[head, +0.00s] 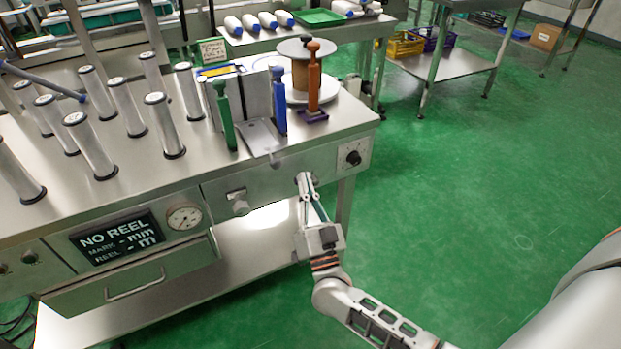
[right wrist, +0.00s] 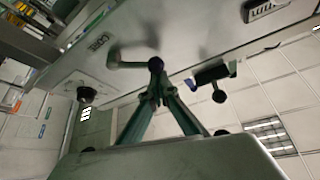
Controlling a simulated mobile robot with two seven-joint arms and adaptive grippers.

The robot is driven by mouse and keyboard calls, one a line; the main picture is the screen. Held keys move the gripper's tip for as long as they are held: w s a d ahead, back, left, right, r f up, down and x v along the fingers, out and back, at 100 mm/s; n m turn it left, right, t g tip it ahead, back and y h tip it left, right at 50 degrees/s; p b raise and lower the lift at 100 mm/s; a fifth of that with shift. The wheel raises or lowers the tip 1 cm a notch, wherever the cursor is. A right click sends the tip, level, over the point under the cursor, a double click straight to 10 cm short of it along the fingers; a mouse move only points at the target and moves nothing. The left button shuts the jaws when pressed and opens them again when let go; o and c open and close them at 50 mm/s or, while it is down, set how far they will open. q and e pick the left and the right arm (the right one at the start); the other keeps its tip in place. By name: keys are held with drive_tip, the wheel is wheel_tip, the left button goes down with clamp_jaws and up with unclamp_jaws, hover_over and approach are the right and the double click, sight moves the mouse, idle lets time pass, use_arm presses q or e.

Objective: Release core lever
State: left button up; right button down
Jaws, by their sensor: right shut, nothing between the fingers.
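The core lever (right wrist: 128,64) is a metal arm with a dark round knob, in the right wrist view. It is on the front panel (right wrist: 190,35), near a label that appears to read CORE (right wrist: 98,42). In the head view the fingers mostly hide the lever. My left gripper is not in view.
A dark round dial (head: 353,158) is to the right of the gripper on the panel. A metal block (head: 238,201) protrudes to its left, with a gauge (head: 184,217) and a NO REEL display (head: 118,242) farther left. Several upright posts stand on the bench (head: 200,178). Green floor (head: 480,190) is clear.

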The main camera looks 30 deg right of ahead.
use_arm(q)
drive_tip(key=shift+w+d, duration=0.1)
use_arm(e)
drive_tip(key=shift+a+f+n+y, duration=0.25)
drive_tip(key=shift+f+n+y, duration=0.3)
drive_tip(key=shift+n+y, duration=1.1)
drive_tip(key=shift+a+f+n+y, duration=0.3)
drive_tip(key=shift+f+n+y, duration=0.5)
drive_tip(key=shift+n, duration=1.35)
drive_tip(key=shift+a+f+n+y, duration=0.25)
drive_tip(key=shift+f+n+y, duration=0.1)
drive_tip(key=shift+n+y, duration=1.4)
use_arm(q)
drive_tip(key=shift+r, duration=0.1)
use_arm(e)
drive_tip(key=shift+n, duration=0.25)
